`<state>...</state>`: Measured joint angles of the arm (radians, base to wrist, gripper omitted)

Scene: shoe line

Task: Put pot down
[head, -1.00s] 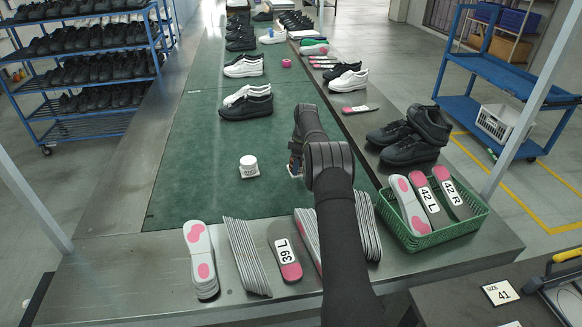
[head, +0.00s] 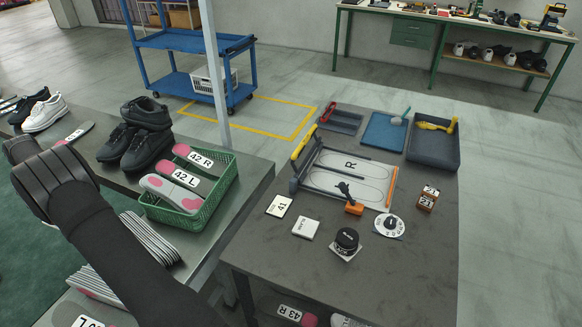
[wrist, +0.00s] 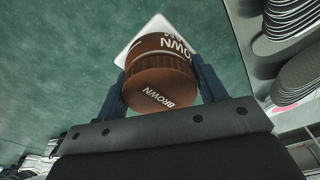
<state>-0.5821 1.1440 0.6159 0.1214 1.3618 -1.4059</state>
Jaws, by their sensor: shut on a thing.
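In the wrist view my gripper (wrist: 162,84) is shut on a brown pot (wrist: 160,72). One dark blue finger stands on each side of it. The pot's ribbed lid faces the camera and reads BROWN. A white square (wrist: 128,52) shows behind the pot, against the green surface (wrist: 60,70); I cannot tell whether pot and square touch. In the head view my arm runs along the left side, and the pot and fingertips are out of sight.
A green crate (head: 215,210) of insoles and black shoes (head: 140,140) stand beside my arm. The grey side table (head: 420,260) holds a black pot (head: 346,240) on a white square, a size 41 card (head: 279,206), a dial (head: 389,225) and an insole frame (head: 345,178). Its front right is clear.

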